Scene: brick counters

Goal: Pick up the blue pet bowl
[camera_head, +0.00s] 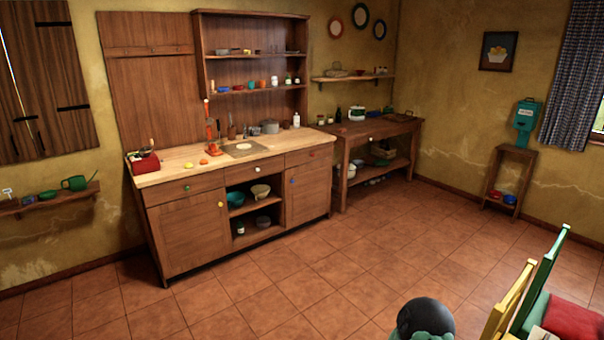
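A small blue bowl (510,199) sits on the low shelf of a narrow wooden stand at the right, near the back wall. A red bowl (495,195) sits just to its left. The blue bowl is small in the picture, and its contents cannot be made out. A teal dispenser-like box (525,115) stands on top of the same stand. Neither of my grippers shows in the head view.
A wooden counter (190,223) with open shelves stands at the left, and a side table (375,129) at the back. Yellow and green chairs (538,275) and a dark round object (428,316) are at the bottom right. Tiled floor (400,235) is clear between.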

